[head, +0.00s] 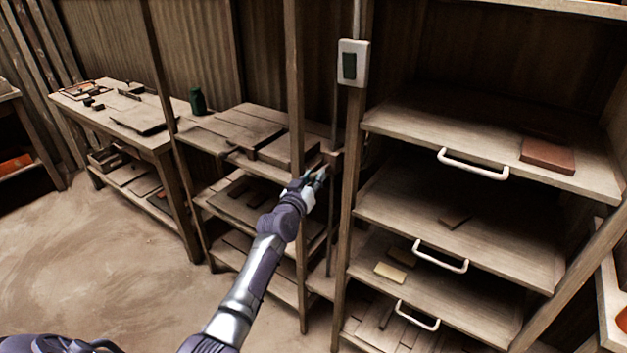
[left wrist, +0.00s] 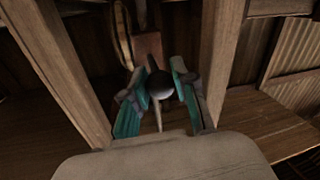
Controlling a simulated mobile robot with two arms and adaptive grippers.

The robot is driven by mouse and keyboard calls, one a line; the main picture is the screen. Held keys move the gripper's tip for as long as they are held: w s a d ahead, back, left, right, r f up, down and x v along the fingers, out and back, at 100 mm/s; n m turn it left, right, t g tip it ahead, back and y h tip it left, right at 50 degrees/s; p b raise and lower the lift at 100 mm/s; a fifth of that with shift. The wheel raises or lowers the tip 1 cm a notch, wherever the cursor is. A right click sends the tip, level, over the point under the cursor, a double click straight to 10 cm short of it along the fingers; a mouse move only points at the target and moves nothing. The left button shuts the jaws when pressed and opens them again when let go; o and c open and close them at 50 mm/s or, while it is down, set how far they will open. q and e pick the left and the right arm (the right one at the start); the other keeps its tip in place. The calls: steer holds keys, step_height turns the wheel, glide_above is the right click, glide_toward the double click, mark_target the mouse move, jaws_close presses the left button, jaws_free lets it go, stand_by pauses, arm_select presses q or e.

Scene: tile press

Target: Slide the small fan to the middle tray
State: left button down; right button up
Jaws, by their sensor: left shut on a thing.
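My left gripper (head: 319,176) reaches in between the wooden posts near the centre of the head view. In the left wrist view the left gripper (left wrist: 163,92) has its teal fingers closed around a dark grey rounded thing (left wrist: 160,83) with a thin pale part. I cannot tell if this is the small fan; no other clear fan shows. The middle tray (head: 500,252) is the middle of the right rack's wooden trays with white handles. My right gripper is not in view.
The top tray (head: 440,125) holds a reddish-brown tile (head: 547,155). The lower tray (head: 450,300) holds pale tiles (head: 390,272). A wooden post (head: 350,170) stands between my gripper and the trays. A switch box (head: 353,63) hangs above. The floor (head: 110,260) at left is clear.

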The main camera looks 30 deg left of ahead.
arm_select(q)
steer(key=shift+r+p, duration=0.7)
steer(key=shift+r, duration=0.8)
steer(key=c, duration=0.9)
jaws_free()
steer(key=shift+f, duration=0.1)
steer(key=s+d, duration=0.1)
steer(key=s, duration=1.1)
steer(key=shift+d, duration=0.2)
